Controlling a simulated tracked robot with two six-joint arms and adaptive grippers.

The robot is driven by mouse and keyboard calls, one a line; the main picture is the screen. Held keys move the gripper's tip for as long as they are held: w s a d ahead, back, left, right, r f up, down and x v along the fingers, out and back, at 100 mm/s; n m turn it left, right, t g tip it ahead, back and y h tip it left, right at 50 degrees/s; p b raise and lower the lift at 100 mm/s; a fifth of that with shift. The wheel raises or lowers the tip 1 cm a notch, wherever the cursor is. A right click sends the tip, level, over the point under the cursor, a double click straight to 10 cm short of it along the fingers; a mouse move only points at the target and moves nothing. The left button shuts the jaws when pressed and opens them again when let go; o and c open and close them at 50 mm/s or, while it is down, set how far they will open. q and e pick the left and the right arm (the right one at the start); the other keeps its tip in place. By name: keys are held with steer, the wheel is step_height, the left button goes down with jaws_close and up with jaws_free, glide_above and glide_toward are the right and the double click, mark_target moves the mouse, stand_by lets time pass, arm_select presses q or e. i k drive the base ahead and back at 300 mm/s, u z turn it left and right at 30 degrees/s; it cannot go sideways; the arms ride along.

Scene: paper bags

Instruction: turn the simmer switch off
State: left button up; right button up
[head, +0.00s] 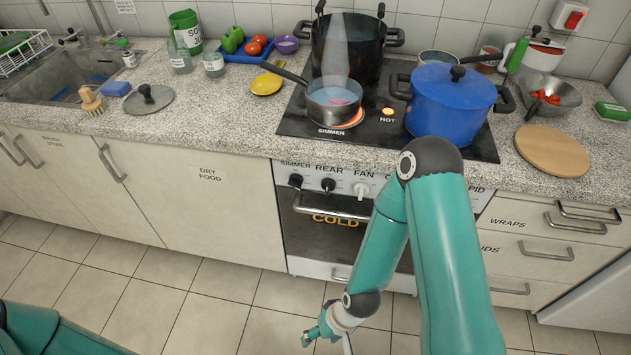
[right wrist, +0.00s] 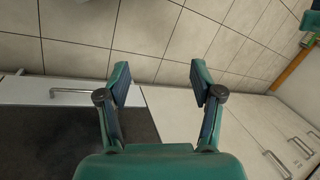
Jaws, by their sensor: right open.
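The simmer switch (head: 296,181) is a dark knob at the left end of the cooker's white control panel, under the label SIMMER. A small steel saucepan (head: 334,104) steams on the front left ring, marked SIMMER, which glows orange (head: 352,119) at its edge. My right gripper (head: 325,336) is low over the floor, in front of the oven and well below the switch, touching nothing. In the right wrist view it is open and empty (right wrist: 161,82). My left gripper is out of view.
A dark REAR knob (head: 328,185) and a white FAN knob (head: 361,190) sit right of the switch. My right arm hides the panel farther right. A blue pot (head: 452,100) and a black pot (head: 345,50) stand on the hob. The tiled floor (head: 200,300) is clear.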

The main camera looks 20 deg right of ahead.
mark_target(296, 180)
steer(key=u, duration=1.85)
steer(key=i, duration=0.1)
steer(key=z, duration=3.2)
steer(key=k, duration=0.95)
steer(key=u, duration=1.25)
steer(key=i, duration=1)
